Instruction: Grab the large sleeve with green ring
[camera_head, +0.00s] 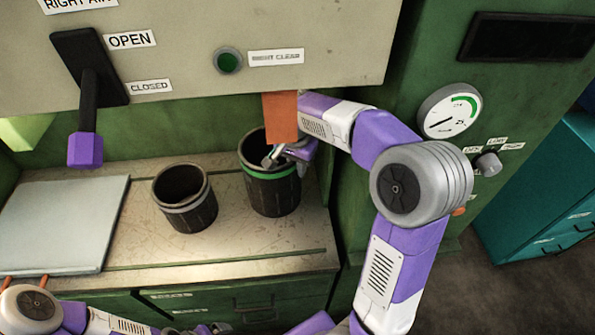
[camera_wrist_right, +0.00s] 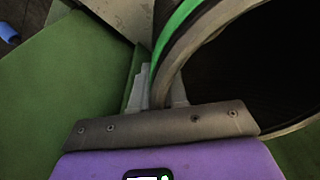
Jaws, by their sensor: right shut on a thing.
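The large black sleeve with the green ring (camera_head: 257,175) stands upright on the bench, right of the smaller sleeve. My right gripper (camera_head: 270,159) is at its upper rim, with the arm reaching in from the right. In the right wrist view my right gripper (camera_wrist_right: 163,92) is shut on the wall of the sleeve (camera_wrist_right: 195,40), whose green ring and dark opening show beside the fingers.
A smaller black sleeve with a grey ring (camera_head: 185,207) stands to the left. A pale plate (camera_head: 62,225) lies at the bench's left. An orange flap (camera_head: 281,118) hangs just above the large sleeve. A lever with a purple knob (camera_head: 86,149) hangs at the upper left.

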